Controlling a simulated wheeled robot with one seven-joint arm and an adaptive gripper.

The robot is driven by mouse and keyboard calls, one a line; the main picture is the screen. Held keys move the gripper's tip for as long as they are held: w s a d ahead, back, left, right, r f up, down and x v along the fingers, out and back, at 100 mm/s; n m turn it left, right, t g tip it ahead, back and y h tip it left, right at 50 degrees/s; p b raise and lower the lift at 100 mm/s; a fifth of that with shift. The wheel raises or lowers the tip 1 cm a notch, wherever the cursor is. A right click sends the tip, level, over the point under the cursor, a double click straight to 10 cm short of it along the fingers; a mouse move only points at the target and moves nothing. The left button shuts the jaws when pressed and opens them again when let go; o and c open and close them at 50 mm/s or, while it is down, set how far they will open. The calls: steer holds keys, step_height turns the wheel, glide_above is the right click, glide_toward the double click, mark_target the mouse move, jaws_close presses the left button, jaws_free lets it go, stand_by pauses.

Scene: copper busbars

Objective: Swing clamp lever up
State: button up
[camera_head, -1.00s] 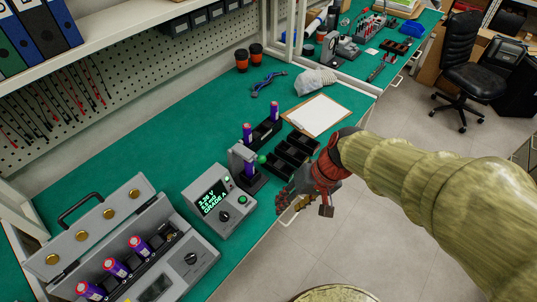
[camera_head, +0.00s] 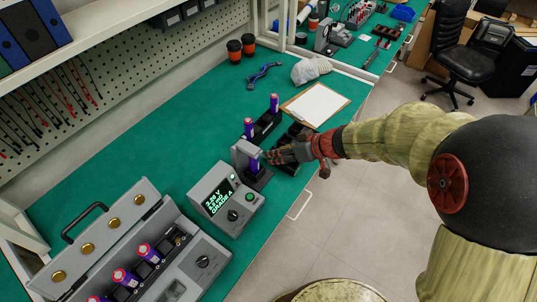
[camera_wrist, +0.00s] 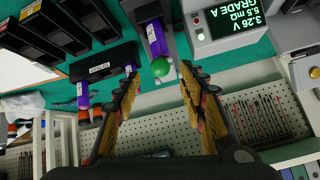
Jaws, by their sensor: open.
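The grey clamp stand (camera_head: 245,158) holds an upright purple cell (camera_head: 253,166), which also shows in the wrist view (camera_wrist: 156,40). In the head view my gripper (camera_head: 272,155) is right beside the stand, on its right, and hides the knob and most of the lever. The lever's exact angle cannot be told.
A grey meter (camera_head: 222,198) reading GRADE A stands close beside the clamp. Black bins (camera_head: 287,165) lie under my gripper, and a rack (camera_head: 262,127) with purple cells stands behind. An open grey case (camera_head: 165,265) with several cells is at front left. Green bench is clear at left.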

mark_target(254, 149)
steer(key=b+x, duration=0.1)
steer(key=x, duration=0.5)
steer(key=shift+f, duration=0.1)
steer(key=shift+c, duration=1)
steer(key=c, duration=0.7)
jaws_close()
